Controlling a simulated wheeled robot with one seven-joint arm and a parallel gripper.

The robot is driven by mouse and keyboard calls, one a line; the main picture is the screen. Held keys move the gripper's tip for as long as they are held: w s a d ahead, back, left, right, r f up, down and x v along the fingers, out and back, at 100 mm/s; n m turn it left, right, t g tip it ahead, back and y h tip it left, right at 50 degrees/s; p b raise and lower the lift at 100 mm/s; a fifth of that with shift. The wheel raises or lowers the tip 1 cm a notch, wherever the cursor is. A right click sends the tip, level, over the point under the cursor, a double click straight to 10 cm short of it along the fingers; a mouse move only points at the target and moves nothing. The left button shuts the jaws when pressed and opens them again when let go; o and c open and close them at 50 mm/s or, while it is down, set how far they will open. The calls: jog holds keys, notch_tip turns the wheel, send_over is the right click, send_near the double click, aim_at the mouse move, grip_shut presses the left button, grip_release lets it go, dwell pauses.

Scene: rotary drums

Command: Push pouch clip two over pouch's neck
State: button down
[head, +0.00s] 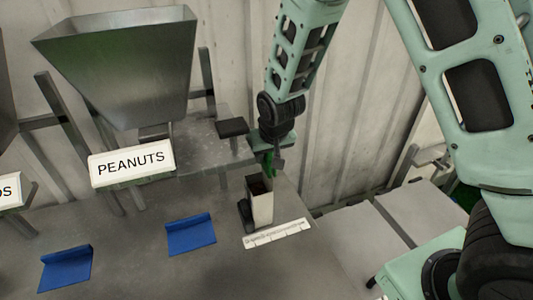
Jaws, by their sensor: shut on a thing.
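My gripper (273,158) hangs at the end of my arm, right of the middle in the head view. It is shut on a small green thing (268,164), perhaps a pouch clip, though it is too small to be sure. Just below stands an upright pale box-like thing (262,208) with a dark opening at its top. I cannot tell whether this is the pouch or a holder for it. The green thing is over or just behind that opening; whether they touch is unclear. No pouch neck can be made out.
A metal hopper (125,65) with a PEANUTS sign (132,165) stands at left. Two blue bent pieces (190,234) (66,268) and a white strip (277,233) lie on the grey table (150,270). A dark piece (246,215) stands beside the box. A ribbed wall rises behind.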

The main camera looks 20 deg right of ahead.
jog(key=shift+f+b, duration=0.9)
jog(key=shift+f, duration=0.45)
jog(key=c, duration=1.2)
grip_release()
jog(key=shift+o, duration=0.2)
jog(key=shift+r, duration=0.1)
jog(key=v, duration=1.7)
jog(key=shift+b, duration=0.4)
jog(key=shift+s, duration=0.1)
